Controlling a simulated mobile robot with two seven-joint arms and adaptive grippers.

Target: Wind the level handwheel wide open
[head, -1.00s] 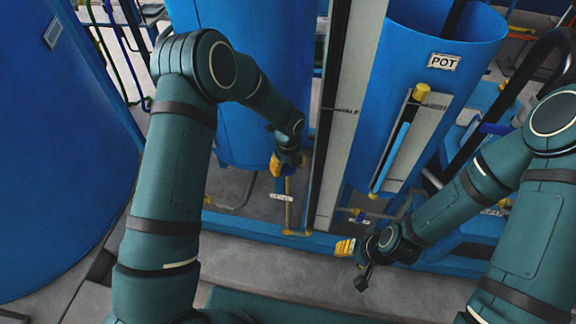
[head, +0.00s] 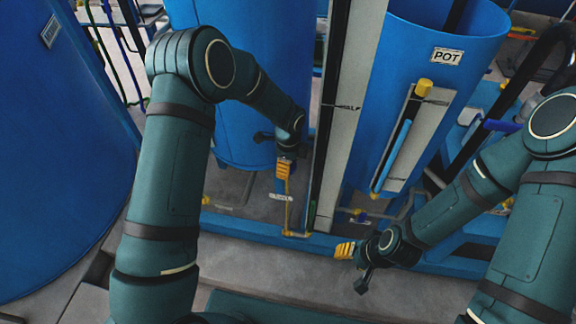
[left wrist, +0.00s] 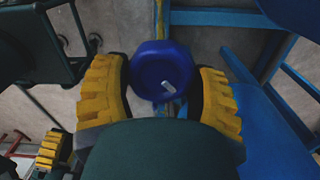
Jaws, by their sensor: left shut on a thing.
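The level handwheel (left wrist: 160,68) is a blue knob with rounded corners and a small pale mark on its face. It sits between the two yellow fingers of my left gripper (left wrist: 160,95) in the left wrist view, and the gripper is shut on it. In the head view my left gripper (head: 284,170) points down beside the tall gauge column, and it hides the handwheel. My right gripper (head: 345,250) hangs lower and to the right, away from the handwheel. Its yellow fingers show side-on, so I cannot tell whether they are open or shut.
The tall gauge column (head: 352,120) stands just right of my left gripper. A blue pot (head: 440,75) labelled POT with its own gauge is further right. A yellow pipe (head: 288,215) with a small white tag runs below the gripper. Blue frame beams cross below; grey floor lies in front.

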